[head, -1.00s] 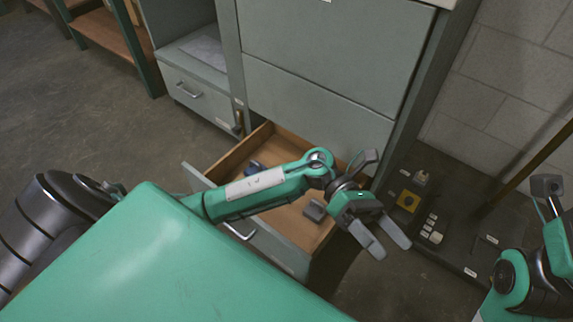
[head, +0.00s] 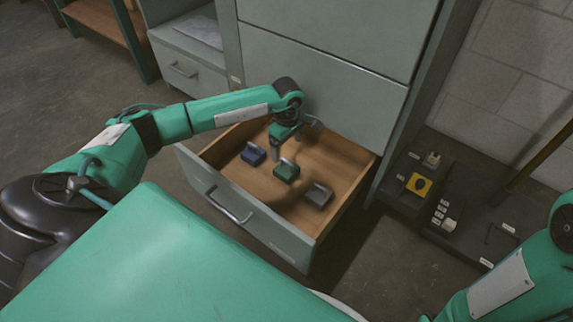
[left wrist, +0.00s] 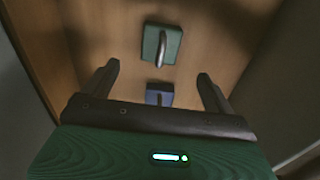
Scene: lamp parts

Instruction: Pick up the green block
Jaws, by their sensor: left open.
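The green block (head: 286,171) with a metal handle on top lies in the middle of the open drawer, between a blue block (head: 253,154) and a grey block (head: 317,195). In the left wrist view the green block (left wrist: 161,45) shows ahead of the fingers, with the blue block (left wrist: 159,94) nearer, between the fingertips. My left gripper (head: 285,152) points down into the drawer, open and empty, over or just behind the green block. The left wrist view shows its two fingers (left wrist: 159,74) spread apart. My right gripper is out of view; only part of the right arm shows.
The wooden drawer (head: 222,160) stands open below the closed cabinet front (head: 320,90), its walls around the blocks. A dark platform with a yellow-plated switch (head: 418,184) and other small parts lies to the right on the floor.

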